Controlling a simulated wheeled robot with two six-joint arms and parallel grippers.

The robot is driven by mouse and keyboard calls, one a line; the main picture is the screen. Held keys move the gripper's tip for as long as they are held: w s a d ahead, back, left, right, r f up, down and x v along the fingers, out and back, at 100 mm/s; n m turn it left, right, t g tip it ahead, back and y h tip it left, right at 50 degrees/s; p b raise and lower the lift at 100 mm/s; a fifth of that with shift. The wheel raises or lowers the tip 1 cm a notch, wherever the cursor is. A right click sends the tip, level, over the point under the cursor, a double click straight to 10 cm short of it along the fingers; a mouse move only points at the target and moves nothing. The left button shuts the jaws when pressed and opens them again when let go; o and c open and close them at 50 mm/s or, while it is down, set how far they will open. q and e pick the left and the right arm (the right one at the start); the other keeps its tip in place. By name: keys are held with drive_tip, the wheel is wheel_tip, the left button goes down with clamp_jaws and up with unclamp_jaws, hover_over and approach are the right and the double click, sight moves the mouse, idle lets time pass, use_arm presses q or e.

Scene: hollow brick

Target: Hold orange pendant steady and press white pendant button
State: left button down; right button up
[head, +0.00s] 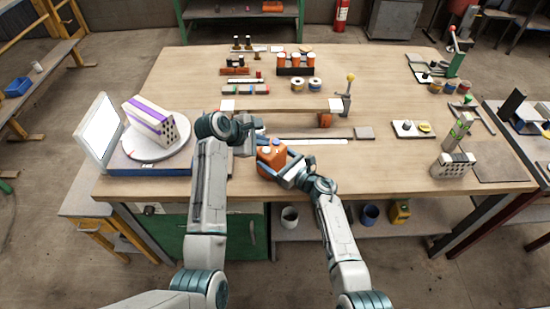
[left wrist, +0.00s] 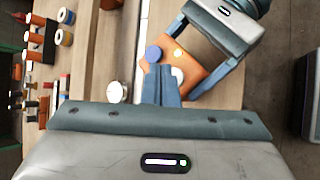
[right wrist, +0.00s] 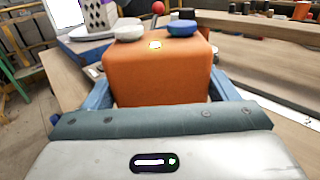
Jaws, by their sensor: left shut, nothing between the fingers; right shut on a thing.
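The orange pendant (head: 272,158) is a box near the front of the bench. I cannot tell whether the tips touch either.
A turntable (head: 157,146) with a purple-striped hollow brick (head: 150,118) and a white screen (head: 100,130) stand at the left. Another hollow brick (head: 453,164) stands at the right. The bench front between is clear.

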sight(263, 151)
use_arm(q)
drive_tip(key=shift+r, duration=2.55)
use_arm(e)
drive_tip(key=o, duration=1.2)
drive_tip(key=v, duration=1.2)
